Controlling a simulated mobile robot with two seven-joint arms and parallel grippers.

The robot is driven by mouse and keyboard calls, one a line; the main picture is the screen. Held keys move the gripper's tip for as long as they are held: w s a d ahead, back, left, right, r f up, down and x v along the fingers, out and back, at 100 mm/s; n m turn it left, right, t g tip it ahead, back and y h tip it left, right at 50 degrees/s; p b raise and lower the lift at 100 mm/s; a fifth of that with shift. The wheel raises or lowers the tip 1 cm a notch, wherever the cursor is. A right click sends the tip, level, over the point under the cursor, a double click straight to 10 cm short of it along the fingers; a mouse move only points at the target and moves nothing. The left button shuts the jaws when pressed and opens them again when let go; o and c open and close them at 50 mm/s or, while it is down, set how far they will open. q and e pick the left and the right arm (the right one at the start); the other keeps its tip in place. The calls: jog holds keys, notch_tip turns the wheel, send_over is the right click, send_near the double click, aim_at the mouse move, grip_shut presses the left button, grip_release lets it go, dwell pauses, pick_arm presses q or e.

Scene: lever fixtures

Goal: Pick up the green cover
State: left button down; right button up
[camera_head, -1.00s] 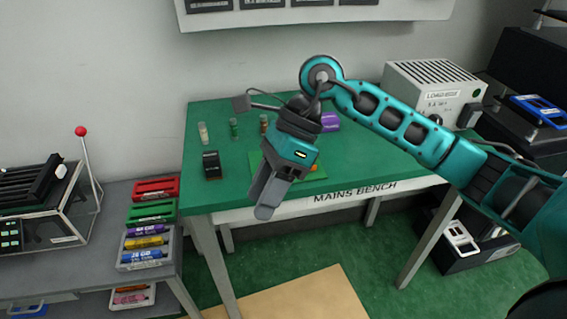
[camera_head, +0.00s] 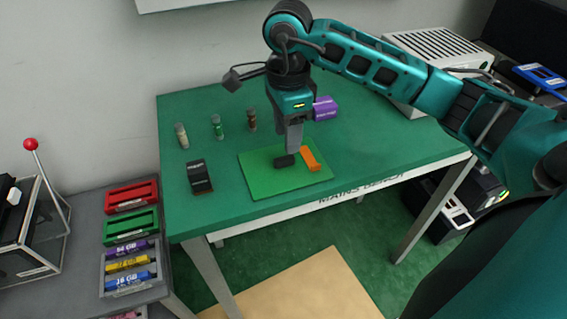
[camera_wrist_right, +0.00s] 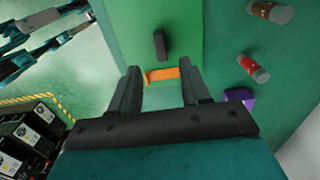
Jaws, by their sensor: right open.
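A flat bright green plate (camera_head: 258,176), which looks like the green cover, lies on the darker green bench. A small black block (camera_head: 285,161) stands up from its middle, and an orange strip (camera_head: 309,159) lies beside that block. My right gripper (camera_head: 293,148) points down over the plate, close to the black block. In the right wrist view, the open fingers (camera_wrist_right: 160,72) are apart with nothing between them. The orange strip (camera_wrist_right: 166,74) and the black block (camera_wrist_right: 160,46) show at and beyond the fingertips. My left gripper is not clearly seen in either view.
A black device (camera_head: 199,177) and several small cylinders (camera_head: 217,127) stand left of and behind the plate. A purple object (camera_head: 325,108) is behind the gripper. A white vented box (camera_head: 425,62) stands at the bench's back right. Coloured bins (camera_head: 130,228) sit at left.

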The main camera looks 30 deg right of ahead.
aim_at(284, 158)
jog(key=shift+w+a+f, duration=0.1)
jog(key=shift+a+f, duration=0.05)
jog(key=shift+f, duration=1.45)
jog(key=shift+w+a+f, duration=0.1)
jog(key=shift+f, duration=1.45)
jog(key=shift+c, duration=0.2)
grip_shut()
